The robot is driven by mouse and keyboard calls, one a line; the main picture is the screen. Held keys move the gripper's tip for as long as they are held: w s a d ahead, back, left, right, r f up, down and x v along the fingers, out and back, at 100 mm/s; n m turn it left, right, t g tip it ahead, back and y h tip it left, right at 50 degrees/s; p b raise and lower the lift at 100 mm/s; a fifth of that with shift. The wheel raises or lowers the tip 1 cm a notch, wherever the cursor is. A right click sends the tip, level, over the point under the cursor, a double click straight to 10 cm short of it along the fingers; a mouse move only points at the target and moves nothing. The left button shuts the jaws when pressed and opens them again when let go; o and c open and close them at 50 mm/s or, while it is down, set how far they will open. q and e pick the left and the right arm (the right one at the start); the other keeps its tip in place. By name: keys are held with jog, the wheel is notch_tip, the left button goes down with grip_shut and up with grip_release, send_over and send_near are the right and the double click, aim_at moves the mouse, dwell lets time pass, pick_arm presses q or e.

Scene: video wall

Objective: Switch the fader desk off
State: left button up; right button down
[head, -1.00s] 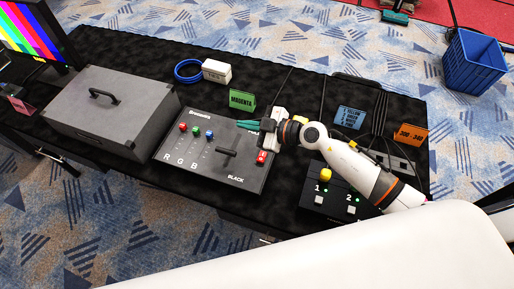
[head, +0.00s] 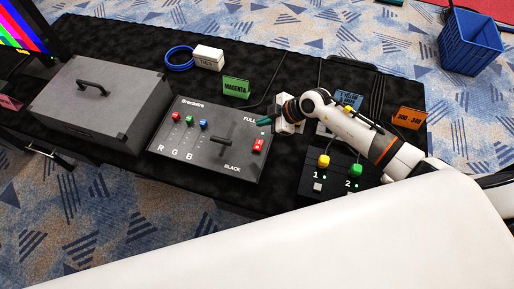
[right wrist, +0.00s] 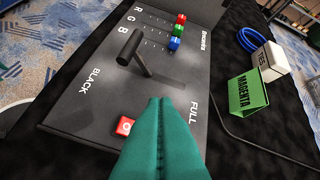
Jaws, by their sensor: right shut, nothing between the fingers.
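The fader desk (head: 212,138) is a dark grey sloped box on the black-covered table. It has red, green and blue fader caps marked R, G, B and a black T-bar lever (head: 222,141) between FULL and BLACK. A red rocker switch (head: 259,145) sits at its right side; it also shows in the right wrist view (right wrist: 125,126), partly beside my fingers. My right gripper (head: 262,122) is shut and empty, its teal fingertips above the desk's right edge near FULL, just beyond the switch. In the right wrist view the fingers (right wrist: 160,100) point across the panel. My left gripper is not in view.
A grey case (head: 105,105) stands left of the desk. Behind it are a green MAGENTA sign (head: 236,87), a white box (head: 208,57) and a blue cable coil. A button box with yellow and green buttons (head: 323,160) lies right, below my arm.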

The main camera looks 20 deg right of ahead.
jog(key=b, duration=0.6)
send_over(254, 146)
jog(key=d, duration=0.3)
jog(key=f, duration=0.5)
jog(key=shift+s+a+f, duration=0.2)
jog(key=shift+s+f, duration=0.05)
jog(key=shift+f, duration=0.15)
jog(key=shift+s+a+f+p, duration=0.15)
jog(key=shift+f+p, duration=0.1)
jog(key=shift+p, duration=0.15)
jog(key=shift+s+a+f, duration=0.1)
jog(key=shift+s+f, duration=0.05)
jog(key=shift+f, duration=0.4)
jog(key=shift+s+f+p, duration=0.1)
jog(key=shift+f+p, duration=0.2)
jog(key=shift+f, duration=0.05)
jog(key=shift+s+a+f, duration=0.1)
jog(key=shift+f, duration=0.3)
dwell(0.3)
jog(key=shift+r, duration=0.1)
